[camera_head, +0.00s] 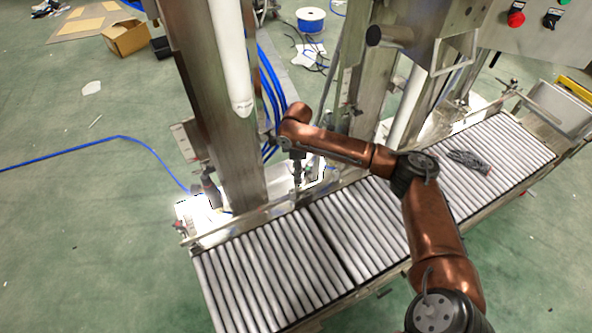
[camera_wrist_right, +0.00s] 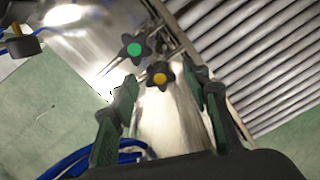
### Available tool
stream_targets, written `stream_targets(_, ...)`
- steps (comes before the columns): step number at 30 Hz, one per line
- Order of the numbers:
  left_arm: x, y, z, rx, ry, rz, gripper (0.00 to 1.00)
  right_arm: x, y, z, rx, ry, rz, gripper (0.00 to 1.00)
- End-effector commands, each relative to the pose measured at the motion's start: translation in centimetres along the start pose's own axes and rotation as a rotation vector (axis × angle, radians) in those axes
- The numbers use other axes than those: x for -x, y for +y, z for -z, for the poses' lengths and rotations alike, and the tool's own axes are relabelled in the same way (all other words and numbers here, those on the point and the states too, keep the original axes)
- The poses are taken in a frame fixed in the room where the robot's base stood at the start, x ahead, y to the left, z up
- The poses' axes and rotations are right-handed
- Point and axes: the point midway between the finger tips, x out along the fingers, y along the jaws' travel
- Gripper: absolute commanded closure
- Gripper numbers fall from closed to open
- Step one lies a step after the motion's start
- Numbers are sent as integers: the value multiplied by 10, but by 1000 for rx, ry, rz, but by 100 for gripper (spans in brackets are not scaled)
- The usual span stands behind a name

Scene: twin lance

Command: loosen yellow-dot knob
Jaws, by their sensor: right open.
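The yellow-dot knob (camera_wrist_right: 160,79) is a black lobed knob with an orange-yellow centre, in the right wrist view. My right gripper (camera_wrist_right: 159,77) is open, with its dark green fingers on either side of this knob, near the fingertips. I cannot tell whether either finger touches it. A green-dot knob (camera_wrist_right: 134,49) sits just beyond and to the left. In the head view my copper right arm reaches in from the lower right to the frame behind the conveyor. The yellow-dot knob is too small or hidden to make out there. My left gripper is not in view.
A roller conveyor (camera_head: 270,265) runs across the front, with a dark mesh-like item (camera_head: 470,160) on its rollers. A metal column (camera_head: 222,110) stands left of my right arm. Blue hoses (camera_head: 270,85) hang behind it. A red button (camera_head: 516,19) is on the panel.

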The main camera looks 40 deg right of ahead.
Motion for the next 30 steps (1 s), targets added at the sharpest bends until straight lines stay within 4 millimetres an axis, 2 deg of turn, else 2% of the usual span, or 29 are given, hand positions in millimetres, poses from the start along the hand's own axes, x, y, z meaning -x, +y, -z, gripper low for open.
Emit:
stream_targets(6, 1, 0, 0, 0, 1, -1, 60, 0, 0, 0, 0, 0, -1, 56)
stream_targets(24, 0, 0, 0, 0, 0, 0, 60, 0, 0, 0, 0, 0, 0, 97)
stream_targets(29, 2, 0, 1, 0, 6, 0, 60, 1, 0, 0, 12, 0, 0, 98)
stream_targets(30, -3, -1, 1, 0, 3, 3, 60, 2, 0, 0, 22, 1, 0, 98)
